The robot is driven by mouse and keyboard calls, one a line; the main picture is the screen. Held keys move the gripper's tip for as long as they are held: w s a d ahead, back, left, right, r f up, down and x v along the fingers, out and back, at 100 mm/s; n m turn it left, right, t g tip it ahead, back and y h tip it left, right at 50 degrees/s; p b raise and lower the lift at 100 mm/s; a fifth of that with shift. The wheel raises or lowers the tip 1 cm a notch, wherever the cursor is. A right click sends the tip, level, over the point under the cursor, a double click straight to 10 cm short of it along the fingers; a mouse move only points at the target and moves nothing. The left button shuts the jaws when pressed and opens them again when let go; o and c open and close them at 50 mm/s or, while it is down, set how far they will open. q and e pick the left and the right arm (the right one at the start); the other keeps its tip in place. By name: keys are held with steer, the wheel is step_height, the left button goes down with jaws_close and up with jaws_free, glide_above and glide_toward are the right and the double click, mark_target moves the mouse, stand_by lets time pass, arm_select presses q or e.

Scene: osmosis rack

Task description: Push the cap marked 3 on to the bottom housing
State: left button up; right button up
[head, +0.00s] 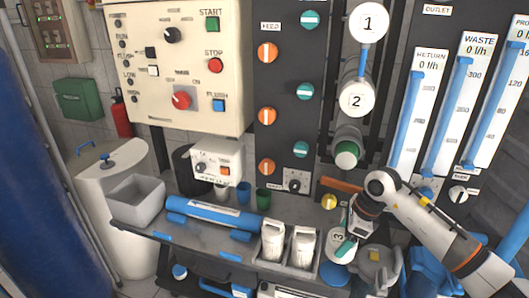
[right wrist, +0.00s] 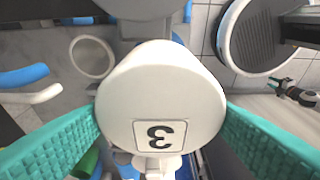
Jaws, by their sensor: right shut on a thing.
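The white round cap marked 3 (head: 338,238) is at the lower right of the rack in the head view. In the right wrist view the cap (right wrist: 165,85) fills the middle, its 3 upside down. My right gripper (head: 347,243) is shut on it, with a teal finger (right wrist: 255,135) on each side. The bottom housing (head: 347,152) is on the rack above, below the housings marked 1 and 2, with a green ring and a pale end facing out. The cap is below and apart from it. My left gripper is not in view.
The bench (head: 160,228) holds a grey bin (head: 137,198), a blue cylinder (head: 212,218), cups and two white cartridges (head: 272,241) in a tray. Flow meters (head: 454,100) stand right of the housings.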

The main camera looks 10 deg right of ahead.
step_height(320, 180, up, 7)
steer(key=shift+f+p, duration=0.15)
steer(key=shift+p, duration=1.05)
steer(key=shift+s+a+r+n, duration=0.1)
steer(key=shift+a+r+n, duration=0.1)
steer(key=shift+a+n, duration=0.1)
steer(key=s+a+f+n+g+h, duration=0.1)
steer(key=s+a+n, duration=0.5)
steer(key=n, duration=0.6)
steer(key=s+a+f+n+g+h+b, duration=0.1)
steer(key=s+a+f+n+g, duration=0.1)
steer(key=s+a+n+g, duration=0.2)
steer(key=s+a+n, duration=0.3)
steer(key=s+n, duration=0.1)
steer(key=n, duration=0.3)
steer(key=shift+s+f+n+h+b, duration=0.25)
steer(key=shift+s+n+h+b, duration=0.05)
steer(key=shift+n+h, duration=0.1)
